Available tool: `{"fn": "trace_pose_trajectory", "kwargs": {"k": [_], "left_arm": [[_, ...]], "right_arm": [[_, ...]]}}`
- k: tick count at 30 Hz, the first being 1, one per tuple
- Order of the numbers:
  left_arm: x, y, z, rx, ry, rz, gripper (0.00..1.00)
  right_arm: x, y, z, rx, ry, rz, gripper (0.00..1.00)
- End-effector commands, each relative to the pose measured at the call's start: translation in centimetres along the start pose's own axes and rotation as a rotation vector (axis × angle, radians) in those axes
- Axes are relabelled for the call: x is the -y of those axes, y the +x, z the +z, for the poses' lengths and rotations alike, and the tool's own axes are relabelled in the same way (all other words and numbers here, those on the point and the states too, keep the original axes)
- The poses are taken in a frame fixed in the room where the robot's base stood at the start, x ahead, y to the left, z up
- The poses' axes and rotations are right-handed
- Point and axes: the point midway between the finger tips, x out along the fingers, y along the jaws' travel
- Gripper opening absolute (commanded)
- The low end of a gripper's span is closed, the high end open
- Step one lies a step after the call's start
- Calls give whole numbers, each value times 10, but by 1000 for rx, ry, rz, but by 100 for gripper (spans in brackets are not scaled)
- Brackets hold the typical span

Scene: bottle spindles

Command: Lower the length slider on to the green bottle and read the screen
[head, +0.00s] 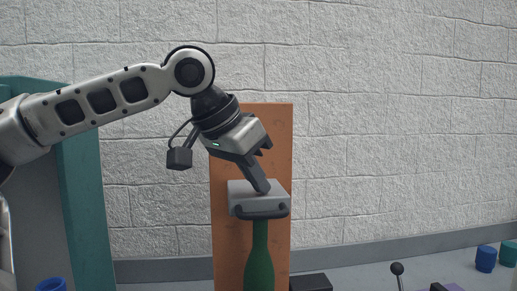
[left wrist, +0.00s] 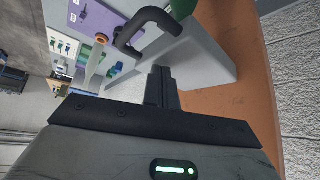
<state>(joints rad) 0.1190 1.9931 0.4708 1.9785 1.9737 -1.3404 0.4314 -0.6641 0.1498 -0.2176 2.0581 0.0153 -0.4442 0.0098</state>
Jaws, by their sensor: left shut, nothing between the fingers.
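The length slider (head: 240,203) is a grey block with a dark handle bar (head: 262,213) on its front, set against an upright orange board (head: 225,150). The green bottle (head: 260,268) stands upright under it. The bottle's neck meets the slider's lower edge in the head view; whether they touch is hidden. My left gripper (head: 264,189) is shut and empty, its fingertips pointing down at the slider's top. In the left wrist view the shut fingers (left wrist: 161,86) are at the grey slider (left wrist: 205,60), with a bit of green bottle (left wrist: 180,7) beyond. No readable screen shows.
A dark box (head: 311,282) sits right of the bottle, and a black-knobbed lever (head: 397,269) stands farther right. Blue (head: 486,259) and green (head: 508,254) cups are at the far right. A teal panel (head: 85,190) and a blue rim (head: 51,285) are at left.

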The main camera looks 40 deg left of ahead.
Motion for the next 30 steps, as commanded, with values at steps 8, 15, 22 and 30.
{"fn": "trace_pose_trajectory", "kwargs": {"k": [8,15,22,30], "left_arm": [[0,0,0,6,-3,3,0],[0,-19,-13,5,-1,1,0],[0,-34,-24,4,0,-1,0],[0,-42,-29,3,0,-2,0]], "right_arm": [[0,-2,-3,-3,-1,-1,36],[-1,-14,-12,10,-5,6,36],[-5,-21,-18,20,-4,21,36],[-10,-22,-20,22,1,36,36]]}}
